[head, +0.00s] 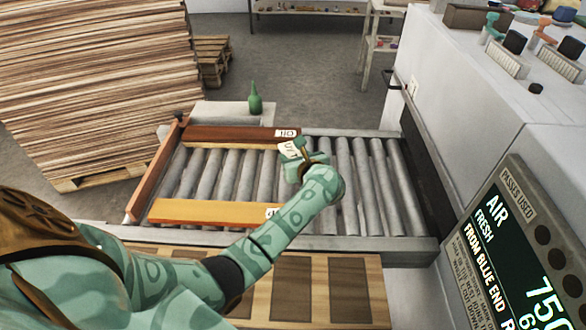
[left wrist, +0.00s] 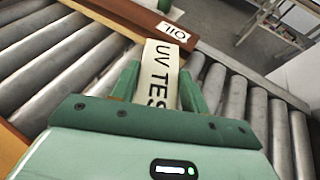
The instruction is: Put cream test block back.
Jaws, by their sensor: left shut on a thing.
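The cream test block (head: 287,150) carries dark lettering that reads "UV TES" in the left wrist view (left wrist: 161,72). My left gripper (head: 297,155) is shut on it, with a green finger on each side in the left wrist view (left wrist: 156,85). The block is over the grey rollers of the conveyor (head: 230,175), near the right end of the dark red-brown board. I cannot tell whether it touches the rollers. The block's near end is hidden by the gripper body. My right gripper is not in view.
A red-brown board (head: 220,134) labelled "OIL" lies along the conveyor's far side. A yellow-orange board (head: 205,212) lies along the near side. A green bottle (head: 255,102) stands beyond the conveyor. A machine with a screen (head: 520,245) stands at the right. The right-hand rollers are bare.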

